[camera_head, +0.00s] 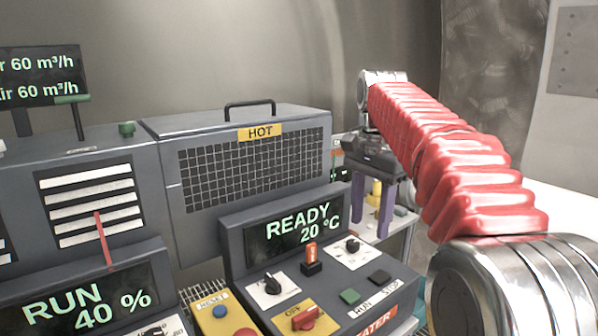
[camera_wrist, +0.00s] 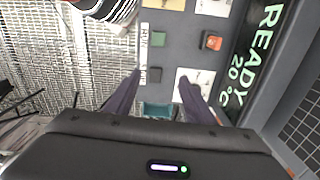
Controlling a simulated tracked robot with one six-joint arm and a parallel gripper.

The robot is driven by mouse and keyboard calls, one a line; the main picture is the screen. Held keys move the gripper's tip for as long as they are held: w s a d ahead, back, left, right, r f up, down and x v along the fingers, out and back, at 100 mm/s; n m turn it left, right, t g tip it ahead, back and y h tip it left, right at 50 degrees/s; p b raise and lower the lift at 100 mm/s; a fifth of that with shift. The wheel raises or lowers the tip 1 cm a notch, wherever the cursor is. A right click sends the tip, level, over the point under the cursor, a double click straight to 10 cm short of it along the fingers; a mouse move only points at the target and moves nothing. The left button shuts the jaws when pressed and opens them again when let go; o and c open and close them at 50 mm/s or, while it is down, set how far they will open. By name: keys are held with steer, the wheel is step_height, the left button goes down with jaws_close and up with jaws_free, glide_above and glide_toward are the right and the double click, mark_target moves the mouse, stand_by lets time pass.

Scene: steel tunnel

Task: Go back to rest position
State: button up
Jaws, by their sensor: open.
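My gripper (camera_head: 371,222) hangs from the end of my red-sleeved arm, right of the heater control panel (camera_head: 320,270), with its two purple fingers pointing down. In the wrist view my gripper (camera_wrist: 159,77) also shows open, with the panel's green button (camera_wrist: 157,29) and a dark button beyond the fingertips. The fingertips look clear of the panel, but the exact gap cannot be told.
The heater display (camera_head: 296,229) reads READY 20 °C. A grey mesh-fronted unit marked HOT (camera_head: 255,165) stands behind it. A fan display (camera_head: 88,310) reads RUN 40 %. A shelf with small items (camera_head: 400,215) lies behind my gripper. Wire mesh (camera_wrist: 60,60) fills the wrist view's left.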

step_height(320, 180, down, 8)
steer(key=s+f+n+t, duration=0.1)
steer(key=s+n+t, duration=0.15)
steer(key=n, duration=0.45)
steer(key=s+f+n+t, duration=0.1)
steer(key=s+f+n, duration=0.1)
steer(key=s, duration=1)
steer(key=s+f+n+t, duration=0.2)
steer(key=s+f, duration=0.3)
steer(key=s, duration=0.8)
steer(key=shift+d+f, duration=0.15)
steer(key=shift+d, duration=0.3)
steer(key=shift+c, duration=0.5)
stand_by(0.5)
